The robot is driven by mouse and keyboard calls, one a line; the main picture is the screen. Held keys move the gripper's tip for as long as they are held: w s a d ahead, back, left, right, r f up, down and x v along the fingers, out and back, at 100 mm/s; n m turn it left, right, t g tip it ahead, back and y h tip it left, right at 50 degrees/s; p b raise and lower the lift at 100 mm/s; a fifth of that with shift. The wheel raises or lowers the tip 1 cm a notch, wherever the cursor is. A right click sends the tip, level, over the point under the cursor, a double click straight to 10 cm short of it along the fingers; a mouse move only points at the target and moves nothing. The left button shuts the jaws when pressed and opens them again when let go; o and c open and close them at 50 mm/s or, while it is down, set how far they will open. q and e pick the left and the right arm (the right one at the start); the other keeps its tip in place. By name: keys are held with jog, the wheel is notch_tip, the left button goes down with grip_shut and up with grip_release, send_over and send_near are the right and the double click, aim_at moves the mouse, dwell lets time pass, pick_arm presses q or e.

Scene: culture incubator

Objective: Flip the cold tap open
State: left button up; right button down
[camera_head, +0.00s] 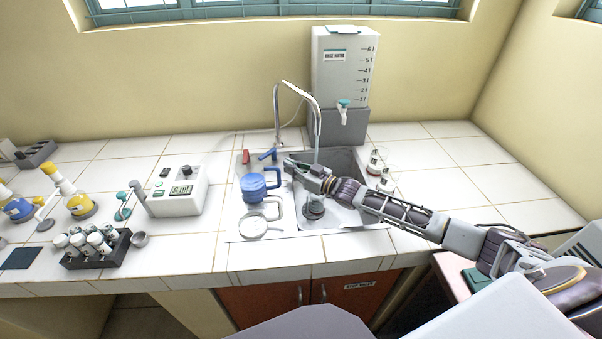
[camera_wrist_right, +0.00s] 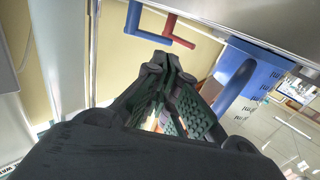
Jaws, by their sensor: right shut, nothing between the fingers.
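The cold tap is a small blue lever (camera_head: 267,155) behind the sink, left of the tall curved spout (camera_head: 277,115). A red lever (camera_head: 245,157) stands left of it. In the right wrist view the blue lever (camera_wrist_right: 133,20) and red lever (camera_wrist_right: 182,32) both show near the top, apart from the fingers. My right gripper (camera_head: 290,165) is shut and empty, just right of and slightly in front of the blue lever. Its fingertips (camera_wrist_right: 170,62) meet in the right wrist view. My left gripper is not in view.
A water container (camera_head: 343,65) stands behind. A thin pale vertical line shows below the spout.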

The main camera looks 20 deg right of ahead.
jog(key=shift+v, duration=2.25)
jog(key=shift+a, duration=0.15)
